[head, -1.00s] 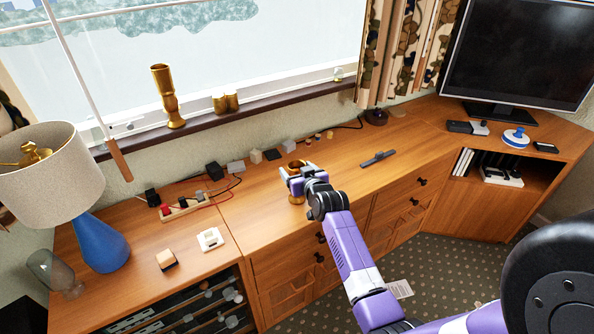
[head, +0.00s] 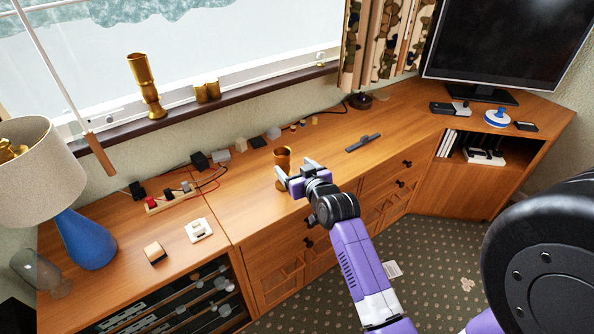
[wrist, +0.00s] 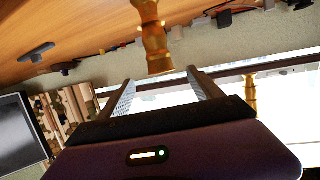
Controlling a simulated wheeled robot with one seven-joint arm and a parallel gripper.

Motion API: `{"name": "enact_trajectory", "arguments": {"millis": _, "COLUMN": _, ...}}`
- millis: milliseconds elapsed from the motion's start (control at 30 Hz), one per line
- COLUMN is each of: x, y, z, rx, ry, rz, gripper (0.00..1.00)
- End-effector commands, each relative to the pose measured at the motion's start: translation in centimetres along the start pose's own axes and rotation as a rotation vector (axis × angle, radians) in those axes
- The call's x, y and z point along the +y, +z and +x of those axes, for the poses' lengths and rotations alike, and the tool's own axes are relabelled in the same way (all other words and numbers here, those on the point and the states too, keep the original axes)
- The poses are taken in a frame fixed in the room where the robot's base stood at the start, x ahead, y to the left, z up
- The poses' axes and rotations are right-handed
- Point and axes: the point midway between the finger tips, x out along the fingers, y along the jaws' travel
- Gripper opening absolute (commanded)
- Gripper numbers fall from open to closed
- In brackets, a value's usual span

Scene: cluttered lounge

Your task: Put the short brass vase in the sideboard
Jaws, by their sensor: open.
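A brass vase (head: 283,160) with a flared mouth stands upright on the wooden sideboard top (head: 322,170), near its front edge. My gripper (head: 298,176) is open beside it, at its right front. In the wrist view, the vase (wrist: 155,42) is just beyond the two open fingertips (wrist: 160,77), roughly centred between them, with nothing held. The sideboard has closed drawers (head: 378,202) along the front, a glass-fronted compartment (head: 180,305) at the left and an open shelf (head: 510,166) at the right.
A blue lamp (head: 80,238), a power strip (head: 170,201) with cables and small blocks clutter the left and back. A dark remote-like object (head: 363,142) lies right of the vase.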

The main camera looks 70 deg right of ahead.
Motion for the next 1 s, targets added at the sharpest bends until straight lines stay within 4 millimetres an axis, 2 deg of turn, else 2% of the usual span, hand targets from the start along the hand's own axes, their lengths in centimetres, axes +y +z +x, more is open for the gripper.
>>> {"name": "enact_trajectory", "arguments": {"millis": 100, "x": 0.0, "y": 0.0, "z": -1.2, "rx": 0.001, "ry": 0.000, "rz": 0.000, "gripper": 0.74}}
{"name": "enact_trajectory", "arguments": {"millis": 333, "x": -0.2, "y": 0.2, "z": -2.1, "rx": -0.001, "ry": -0.003, "rz": -0.001, "gripper": 0.74}}
{"name": "enact_trajectory", "arguments": {"millis": 467, "x": -2.5, "y": 1.9, "z": -3.8, "rx": -0.005, "ry": -0.036, "rz": -0.013, "gripper": 0.74}}
{"name": "enact_trajectory", "arguments": {"millis": 567, "x": -5.7, "y": 4.3, "z": -7.0, "rx": -0.008, "ry": -0.090, "rz": -0.032, "gripper": 0.74}}
{"name": "enact_trajectory", "arguments": {"millis": 700, "x": -10.0, "y": 7.4, "z": -13.4, "rx": -0.005, "ry": -0.186, "rz": -0.067, "gripper": 0.74}}
{"name": "enact_trajectory", "arguments": {"millis": 833, "x": -12.7, "y": 9.3, "z": -19.7, "rx": 0.001, "ry": -0.280, "rz": -0.098, "gripper": 0.74}}
{"name": "enact_trajectory", "arguments": {"millis": 1000, "x": -14.7, "y": 10.3, "z": -28.0, "rx": 0.008, "ry": -0.410, "rz": -0.138, "gripper": 0.74}}
